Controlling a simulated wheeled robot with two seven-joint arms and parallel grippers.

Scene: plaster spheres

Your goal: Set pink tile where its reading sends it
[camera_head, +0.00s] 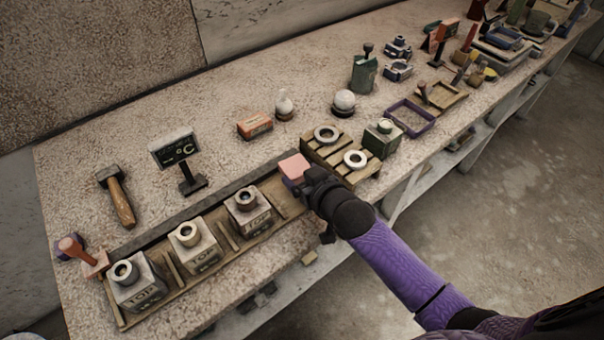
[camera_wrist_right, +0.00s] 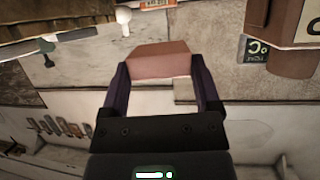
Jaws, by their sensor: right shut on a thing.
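The pink tile (camera_head: 294,166) is in the jaws of my right gripper (camera_head: 303,180), at the right end of a long wooden tray (camera_head: 228,260). In the right wrist view the tile (camera_wrist_right: 162,60) sits between the two dark fingers of my right gripper (camera_wrist_right: 160,85). A small black display sign (camera_head: 175,149) stands behind the tray and shows dashes and °C, with no number that I can read. Part of a °C sign (camera_wrist_right: 257,50) shows in the right wrist view. My left gripper is not in view.
Several blocks marked TOP with rings on them (camera_head: 247,206) stand in the tray. A slatted wooden rack (camera_head: 322,150) with two rings is just right of the tile.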

